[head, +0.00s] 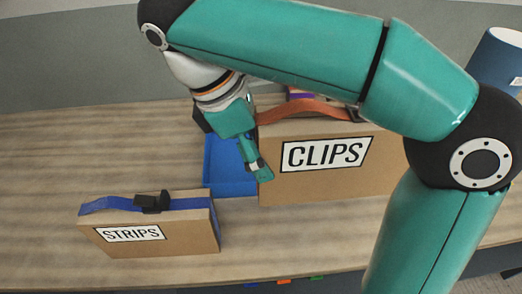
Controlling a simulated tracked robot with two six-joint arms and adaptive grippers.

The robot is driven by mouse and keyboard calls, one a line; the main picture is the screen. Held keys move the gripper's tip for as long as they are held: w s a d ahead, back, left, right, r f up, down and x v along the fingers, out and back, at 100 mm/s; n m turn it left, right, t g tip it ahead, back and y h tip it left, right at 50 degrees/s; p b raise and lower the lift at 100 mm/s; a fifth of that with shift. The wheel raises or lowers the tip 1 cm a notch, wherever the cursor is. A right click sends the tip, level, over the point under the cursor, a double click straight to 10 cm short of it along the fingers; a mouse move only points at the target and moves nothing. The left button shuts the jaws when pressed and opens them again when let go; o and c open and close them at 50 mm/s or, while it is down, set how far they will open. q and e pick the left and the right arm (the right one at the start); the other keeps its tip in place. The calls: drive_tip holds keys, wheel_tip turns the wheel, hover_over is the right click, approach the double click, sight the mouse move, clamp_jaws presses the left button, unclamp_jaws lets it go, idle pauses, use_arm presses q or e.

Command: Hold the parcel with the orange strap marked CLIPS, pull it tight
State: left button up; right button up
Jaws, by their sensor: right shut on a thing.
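The CLIPS parcel (330,181), a brown carton with a white label, stands upright on the table. Its orange strap (300,106) lies along the top, bowed up, with a dark buckle (355,114) partly behind my arm. The strap's left end passes out of sight behind my right gripper (262,171). That gripper is at the parcel's left end and points down. One finger overlaps the lower left of the front face; the other is hidden. It looks shut on the parcel's end, not on the strap, though the contact is partly hidden. My left gripper is out of view.
A smaller STRIPS parcel (160,240) with a blue strap and black buckle stands at the front left. A blue tray (228,187) lies left of the CLIPS parcel. A blue cylinder (499,62) stands at the right. The table's left side is clear.

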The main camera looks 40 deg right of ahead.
wheel_tip(320, 180, down, 20)
drive_tip(key=b, duration=1.3)
idle(3.3)
drive_tip(key=shift+a+f, duration=0.15)
drive_tip(key=shift+f, duration=0.05)
idle(0.9)
drive_tip(key=o, duration=1.7)
drive_tip(key=shift+w, duration=0.1)
drive_tip(key=shift+r, duration=0.1)
